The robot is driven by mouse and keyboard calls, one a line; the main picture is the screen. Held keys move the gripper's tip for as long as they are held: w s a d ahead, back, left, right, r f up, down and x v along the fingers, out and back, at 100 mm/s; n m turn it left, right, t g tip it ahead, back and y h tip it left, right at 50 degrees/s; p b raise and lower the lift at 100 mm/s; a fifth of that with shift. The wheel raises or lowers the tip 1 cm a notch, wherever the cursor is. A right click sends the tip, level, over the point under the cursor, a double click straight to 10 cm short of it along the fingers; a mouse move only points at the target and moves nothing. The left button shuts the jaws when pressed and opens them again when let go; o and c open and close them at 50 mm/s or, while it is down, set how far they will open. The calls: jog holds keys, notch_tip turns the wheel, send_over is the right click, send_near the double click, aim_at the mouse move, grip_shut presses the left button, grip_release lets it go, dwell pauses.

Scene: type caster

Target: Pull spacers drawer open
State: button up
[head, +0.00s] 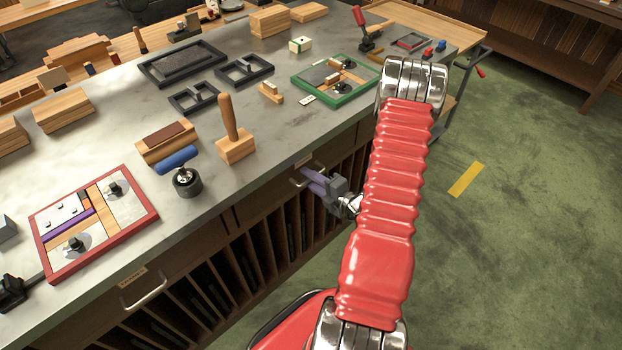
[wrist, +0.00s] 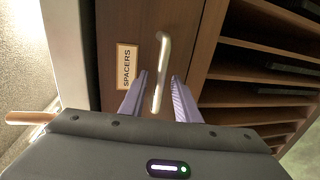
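The spacers drawer (wrist: 112,30) is a brown wooden front with a label (wrist: 127,66) reading SPACERS in the wrist view. Its metal handle (wrist: 161,72) stands between the two purple fingers of my gripper (wrist: 160,92). The fingers are apart, one on each side of the handle, with visible gaps. In the head view, my gripper (head: 315,181) is at the bench front, beside a drawer handle (head: 297,179) just below the countertop. The drawer appears closed. The red sleeve of my arm covers part of the bench front.
The grey countertop (head: 110,135) holds a red-framed tray (head: 150,215), a green-framed tray (head: 368,92), a wooden-handled block (head: 235,150) and a blue-handled roller (head: 186,182). Another drawer handle (head: 147,289) is at lower left. Open slotted shelves (head: 270,245) lie below the drawers. Green floor (head: 530,200) is clear at right.

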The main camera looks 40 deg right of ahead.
jog(key=shift+c, duration=0.5)
grip_shut()
